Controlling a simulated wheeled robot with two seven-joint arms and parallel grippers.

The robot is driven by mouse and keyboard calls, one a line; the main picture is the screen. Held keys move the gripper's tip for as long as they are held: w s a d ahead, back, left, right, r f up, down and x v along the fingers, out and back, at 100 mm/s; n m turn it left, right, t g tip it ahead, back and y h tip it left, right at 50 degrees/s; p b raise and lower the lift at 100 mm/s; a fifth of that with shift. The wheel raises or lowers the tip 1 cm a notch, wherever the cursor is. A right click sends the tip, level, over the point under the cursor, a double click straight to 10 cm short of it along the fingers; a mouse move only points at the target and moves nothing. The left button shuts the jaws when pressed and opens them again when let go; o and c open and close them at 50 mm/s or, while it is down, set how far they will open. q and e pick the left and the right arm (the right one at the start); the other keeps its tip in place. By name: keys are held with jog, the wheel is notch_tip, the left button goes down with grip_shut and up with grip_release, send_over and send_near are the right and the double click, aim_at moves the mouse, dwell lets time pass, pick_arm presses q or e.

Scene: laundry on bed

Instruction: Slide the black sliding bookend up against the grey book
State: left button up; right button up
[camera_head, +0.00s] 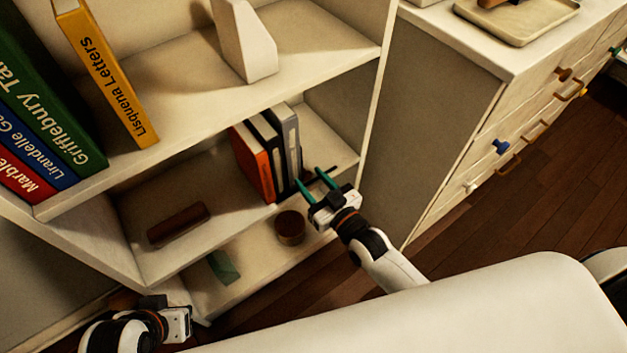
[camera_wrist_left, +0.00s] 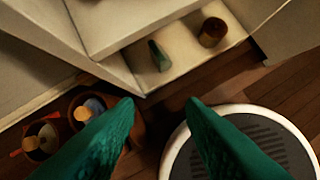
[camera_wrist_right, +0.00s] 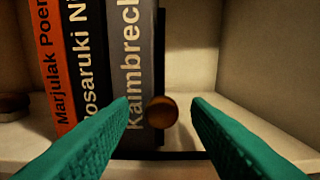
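The grey book (camera_wrist_right: 133,70) stands upright at the right end of a short row on the lower shelf; it also shows in the head view (camera_head: 287,135). The black sliding bookend (camera_wrist_right: 160,65) appears edge-on just right of it, with a round brown knob (camera_wrist_right: 161,112) in front. I cannot tell whether the bookend touches the book. My right gripper (camera_head: 313,181) is open before the bookend; in the right wrist view the knob shows between its fingers, nearer the left one, with nothing gripped. My left gripper (camera_wrist_left: 160,105) is open and empty, low beside the bookcase.
An orange book (camera_head: 250,162) and a black book (camera_head: 266,150) stand left of the grey one. A brown object (camera_head: 178,224) lies left on that shelf. A round brown container (camera_head: 290,227) and a green object (camera_head: 222,267) are on the bottom shelf. Shelf space right of the bookend is clear.

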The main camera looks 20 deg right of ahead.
jog(key=p+v, duration=0.1)
jog(key=v, duration=0.3)
jog(key=shift+w, duration=0.1)
pick_arm(q)
jog(key=shift+s+a+r+g+p, duration=0.2)
jog(key=shift+s+r+g+p, duration=0.3)
jog(key=shift+s+r+p, duration=0.3)
pick_arm(e)
jog(key=v, duration=0.8)
pick_arm(q)
jog(key=shift+r, duration=0.1)
